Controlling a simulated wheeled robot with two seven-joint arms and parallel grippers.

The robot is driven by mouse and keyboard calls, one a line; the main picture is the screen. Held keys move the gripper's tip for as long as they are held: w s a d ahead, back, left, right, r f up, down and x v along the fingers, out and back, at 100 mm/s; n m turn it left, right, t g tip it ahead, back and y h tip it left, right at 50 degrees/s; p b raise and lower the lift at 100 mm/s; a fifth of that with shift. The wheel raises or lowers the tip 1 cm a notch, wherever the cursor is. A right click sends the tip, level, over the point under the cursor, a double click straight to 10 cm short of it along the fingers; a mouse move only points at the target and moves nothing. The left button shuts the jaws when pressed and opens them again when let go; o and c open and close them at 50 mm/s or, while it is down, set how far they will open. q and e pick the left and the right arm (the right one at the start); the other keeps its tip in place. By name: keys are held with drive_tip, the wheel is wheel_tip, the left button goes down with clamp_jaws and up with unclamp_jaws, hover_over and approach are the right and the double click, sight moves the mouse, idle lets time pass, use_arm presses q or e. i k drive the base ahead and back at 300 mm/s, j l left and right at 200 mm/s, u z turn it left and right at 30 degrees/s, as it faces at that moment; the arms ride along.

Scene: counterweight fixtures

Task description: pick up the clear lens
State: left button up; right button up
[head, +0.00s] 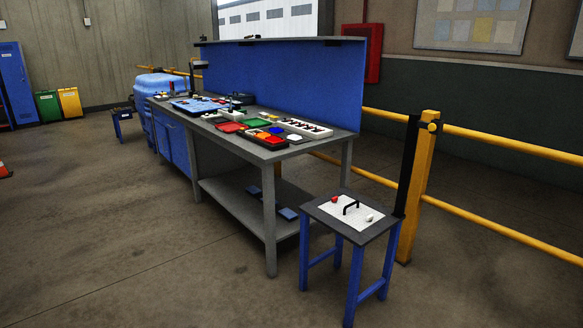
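I cannot pick out the clear lens for certain. A small pale round piece (369,217) sits at the right part of a white plate (338,214) on the small blue-legged stand; it may be the clear lens, but it is too small to tell. A small red piece (334,199) is at the plate's far left, and a black handle (345,209) stands between them. Neither of my grippers is in view.
A long workbench (325,146) with a blue back panel (285,78) holds several trays and small parts. A yellow post (418,185) and rails (500,148) stand behind the small stand (358,236).

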sight(293, 137)
drive_tip(key=i+z, duration=0.15)
drive_tip(key=i, duration=0.35)
drive_tip(key=i+j+z, duration=0.2)
drive_tip(key=i, duration=0.25)
drive_tip(key=i+j+z, duration=0.15)
drive_tip(key=i, duration=0.3)
drive_tip(key=i+j+z, duration=0.15)
drive_tip(key=i, duration=0.35)
drive_tip(key=j, duration=0.1)
